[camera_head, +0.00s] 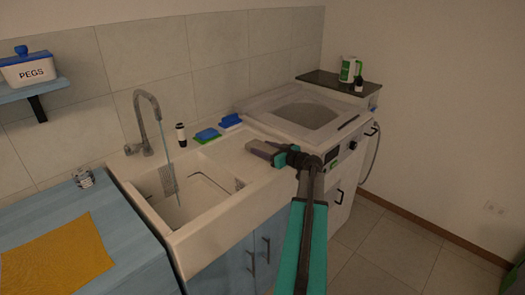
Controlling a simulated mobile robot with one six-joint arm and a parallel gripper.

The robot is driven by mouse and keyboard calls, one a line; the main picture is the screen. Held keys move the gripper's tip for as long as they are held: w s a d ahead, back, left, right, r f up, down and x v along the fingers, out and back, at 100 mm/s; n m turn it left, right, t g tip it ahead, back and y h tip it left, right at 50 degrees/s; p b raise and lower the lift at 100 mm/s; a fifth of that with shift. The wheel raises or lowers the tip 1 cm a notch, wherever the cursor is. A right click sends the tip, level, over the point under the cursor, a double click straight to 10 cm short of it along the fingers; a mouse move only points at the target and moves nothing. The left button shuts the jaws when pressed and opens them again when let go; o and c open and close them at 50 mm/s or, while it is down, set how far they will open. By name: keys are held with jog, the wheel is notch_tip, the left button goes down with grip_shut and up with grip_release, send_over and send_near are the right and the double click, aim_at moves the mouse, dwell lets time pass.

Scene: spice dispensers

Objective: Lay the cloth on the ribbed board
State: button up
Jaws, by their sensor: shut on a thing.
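My gripper (274,151) is over the white ledge to the right of the sink basin. It is shut on a small pale grey and purple thing (260,148), partly hidden by the jaws; I cannot tell whether this is a folded cloth. A flat orange-yellow cloth or mat (62,258) lies on the blue wooden counter at the lower left, far from my gripper. I cannot make out ribs on any board at this size. A small grey panel (168,179) shows in the sink basin.
The white sink (205,233) has a tall tap (150,106). A green and a blue sponge-like item (206,135) and a dark-topped bottle (181,133) stand behind it. A white top-loading machine (308,112) is to the right. A patterned cup (83,178) stands on the counter.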

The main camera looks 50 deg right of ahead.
jog(key=shift+f, duration=0.2)
jog(key=o, duration=1.1)
jog(key=shift+c, duration=0.2)
jog(key=s, duration=0.4)
jog(key=s+r, duration=0.1)
jog(key=s, duration=0.3)
jog(key=s+a+r, duration=0.1)
jog(key=s, duration=0.3)
jog(key=shift+b, duration=0.35)
jog(key=shift+s+f, duration=0.1)
